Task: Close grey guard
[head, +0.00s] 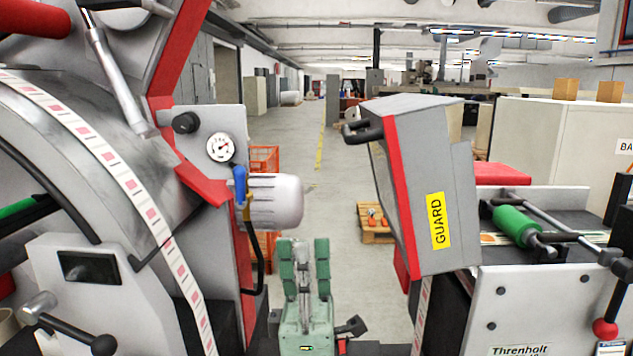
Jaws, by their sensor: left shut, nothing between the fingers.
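The grey guard (422,170) is a box-like cover with a red edge strip, a yellow GUARD label and a black handle (362,131) at its upper left. It stands raised and tilted at the left end of the machine on the right. The green roller (515,224) beside it is exposed. My left gripper (305,262) is green, points away from me and is shut with nothing in it. It is at the bottom centre, to the left of the guard and below its handle, apart from both. My right gripper is not in view.
On the left is a large drum machine with a striped label web (130,185), a gauge (221,147) and a white motor (275,201). A red-knobbed lever (605,327) is at the lower right. Orange crates (264,160) stand behind.

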